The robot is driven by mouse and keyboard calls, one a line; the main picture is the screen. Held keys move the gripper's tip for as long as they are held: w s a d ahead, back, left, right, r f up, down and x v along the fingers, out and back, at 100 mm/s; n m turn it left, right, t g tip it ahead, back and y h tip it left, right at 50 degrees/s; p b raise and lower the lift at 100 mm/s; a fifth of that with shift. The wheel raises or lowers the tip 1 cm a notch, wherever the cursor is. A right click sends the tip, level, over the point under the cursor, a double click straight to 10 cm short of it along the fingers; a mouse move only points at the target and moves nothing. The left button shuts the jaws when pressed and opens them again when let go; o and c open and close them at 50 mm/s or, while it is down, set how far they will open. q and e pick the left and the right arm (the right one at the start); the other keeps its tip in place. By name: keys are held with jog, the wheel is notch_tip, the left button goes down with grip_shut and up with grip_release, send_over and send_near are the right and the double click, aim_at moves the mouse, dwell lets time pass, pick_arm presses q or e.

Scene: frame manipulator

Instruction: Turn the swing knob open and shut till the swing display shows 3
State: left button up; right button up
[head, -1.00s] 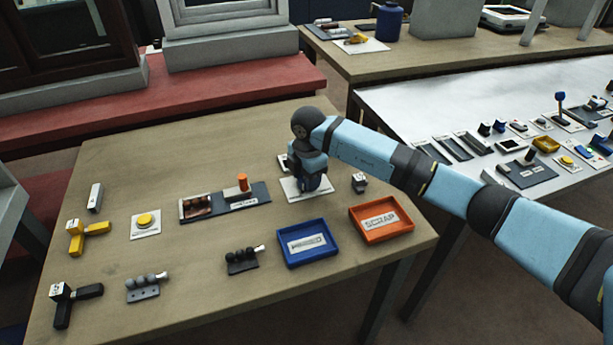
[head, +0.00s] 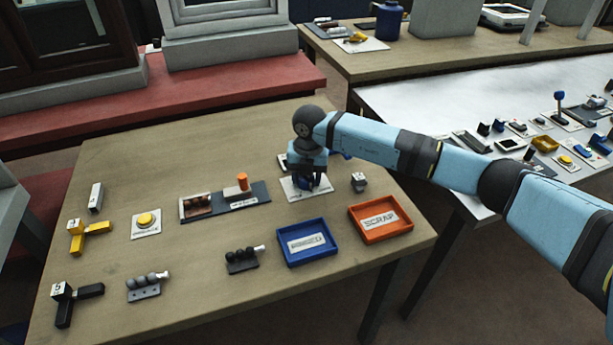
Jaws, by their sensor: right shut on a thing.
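My right gripper (head: 306,184) points down over a white base plate (head: 292,193) near the back right of the wooden table. It is shut on the swing knob, which the fingers and wrist hide almost wholly. A small pale and dark block (head: 284,161) shows just behind and left of the wrist. I cannot tell if it is the swing display, and I can read no number. My left gripper is not in view.
A blue tray (head: 306,261) and an orange scrap tray (head: 381,238) stand in front of the plate. A small grey block (head: 358,181) is right of it. A dark panel with an orange peg (head: 242,181) lies left. Bare wood is at the back left.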

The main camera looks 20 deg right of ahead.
jog(key=n, duration=0.3)
jog(key=shift+n, duration=0.3)
jog(key=shift+n+b, duration=0.4)
jog(key=shift+n, duration=1.3)
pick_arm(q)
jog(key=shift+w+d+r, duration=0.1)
pick_arm(e)
jog(key=shift+n, duration=0.3)
jog(key=o, duration=0.9)
jog(key=shift+r, duration=0.15)
